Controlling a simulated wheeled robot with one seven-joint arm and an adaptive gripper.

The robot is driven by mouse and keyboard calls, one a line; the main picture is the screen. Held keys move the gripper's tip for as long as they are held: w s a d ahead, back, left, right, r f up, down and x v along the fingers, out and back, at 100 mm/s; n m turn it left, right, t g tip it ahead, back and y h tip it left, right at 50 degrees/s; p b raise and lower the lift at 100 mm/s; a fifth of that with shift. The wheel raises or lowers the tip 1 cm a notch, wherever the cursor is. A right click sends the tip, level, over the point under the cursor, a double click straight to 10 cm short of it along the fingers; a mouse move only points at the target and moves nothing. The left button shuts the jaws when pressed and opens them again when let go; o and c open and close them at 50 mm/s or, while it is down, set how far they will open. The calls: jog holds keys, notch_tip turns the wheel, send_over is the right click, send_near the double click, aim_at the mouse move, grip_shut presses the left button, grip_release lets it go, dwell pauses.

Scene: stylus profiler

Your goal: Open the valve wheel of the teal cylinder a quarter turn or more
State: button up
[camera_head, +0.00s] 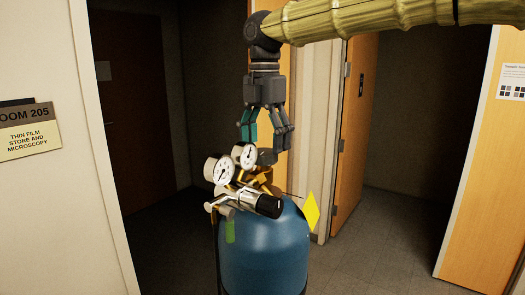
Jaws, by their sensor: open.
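The teal cylinder (263,255), blue-teal in this light, stands upright in the lower middle of the head view. On its top are a brass valve body (262,180) and a regulator with two round white gauges (217,170). A dark grey rounded piece (266,157), seemingly the valve wheel, shows above the brass. My gripper (265,146) hangs down from above with its fingers apart, one of them teal-coloured. The fingertips are close over or at the sides of the dark piece; I cannot tell if they touch it. No held thing is visible.
A dark regulator knob (269,206) sticks out toward the front right. A yellow diamond tag (311,213) is at the cylinder's right shoulder. A wooden door and its frame (354,130) stand behind. Floor (385,240) to the right is clear.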

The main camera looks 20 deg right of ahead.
aim_at(264, 151)
jog(key=shift+r, duration=2.65)
notch_tip(264, 151, up, 12)
jog(key=shift+c, duration=0.4)
